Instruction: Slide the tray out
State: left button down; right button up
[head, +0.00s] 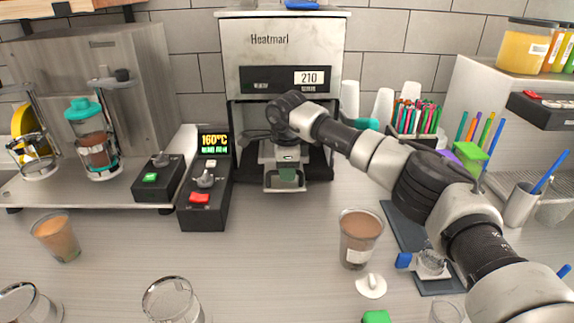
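The cup sealer (283,50), a silver machine marked "Heatmarl" with a 210 display, stands at the back middle. Its dark lower bay (318,158) is open at the front, and the tray area lies there. My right arm reaches in from the right. My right gripper (285,178) points down at the front of the bay, at a small silver frame with a greenish patch. The gripper and wrist hide most of the tray, so I cannot tell whether the fingers touch or grip it. My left gripper is not in view.
A control box (203,190) showing 160°C stands left of the sealer. A brown-filled cup (357,238) and a white lid-like disc (371,286) are at front right. The counter before the sealer is clear.

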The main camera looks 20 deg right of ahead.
jog(key=shift+f, duration=0.1)
grip_shut()
